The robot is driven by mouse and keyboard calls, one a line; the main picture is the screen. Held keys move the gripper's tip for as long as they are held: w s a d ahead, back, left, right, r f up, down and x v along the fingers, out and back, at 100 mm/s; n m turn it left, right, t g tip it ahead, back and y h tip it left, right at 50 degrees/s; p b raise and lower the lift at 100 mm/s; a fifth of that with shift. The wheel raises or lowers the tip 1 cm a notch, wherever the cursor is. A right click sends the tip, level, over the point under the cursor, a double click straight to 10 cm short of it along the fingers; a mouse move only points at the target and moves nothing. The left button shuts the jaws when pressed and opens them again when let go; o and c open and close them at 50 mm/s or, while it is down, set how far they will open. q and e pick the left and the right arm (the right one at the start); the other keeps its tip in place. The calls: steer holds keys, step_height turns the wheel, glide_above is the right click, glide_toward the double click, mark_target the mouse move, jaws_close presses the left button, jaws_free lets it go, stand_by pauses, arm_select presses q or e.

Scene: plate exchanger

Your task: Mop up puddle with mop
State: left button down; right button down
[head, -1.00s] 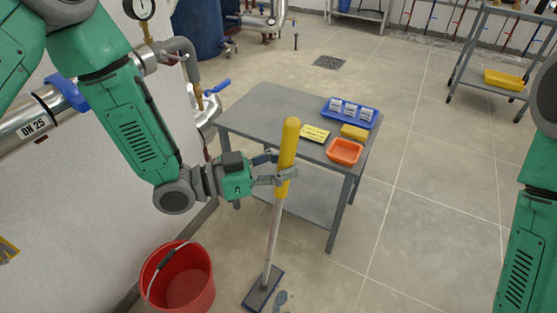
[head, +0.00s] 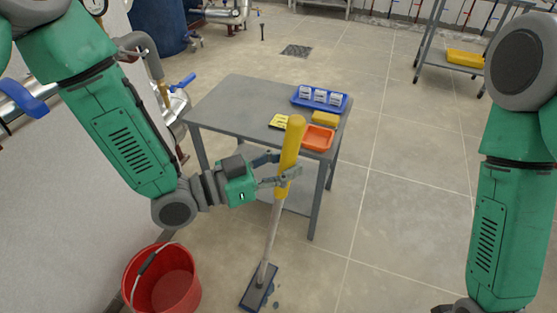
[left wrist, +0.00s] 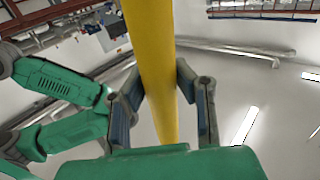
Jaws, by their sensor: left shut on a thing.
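The mop has a yellow grip (head: 289,150), a pale pole (head: 270,232) and a flat dark blue head (head: 257,289) on the floor. My left gripper (head: 279,169) is shut around the lower part of the yellow grip. The left wrist view also shows the gripper (left wrist: 160,98), with its fingers on both sides of the yellow handle (left wrist: 150,50). The mop leans slightly, its top to the right. Small dark wet patches of the puddle (head: 276,304) show at the right edge of the mop head; any liquid under the head is hidden. My right gripper is out of view.
A red bucket (head: 165,290) stands left of the mop head. Behind the mop is a grey table (head: 235,100) with a blue tray (head: 345,108), an orange tray (head: 318,138) and a yellow sponge (head: 325,118). Open floor (head: 400,230) lies to the right.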

arm_select(q)
steer(key=shift+s+d, duration=1.5)
steer(key=shift+d, duration=3.05)
steer(key=shift+s+d, duration=1.45)
steer(key=shift+d, duration=3.1)
steer(key=shift+r+p, duration=2.45)
steer(key=shift+r, duration=0.2)
steer(key=shift+w+a, duration=0.15)
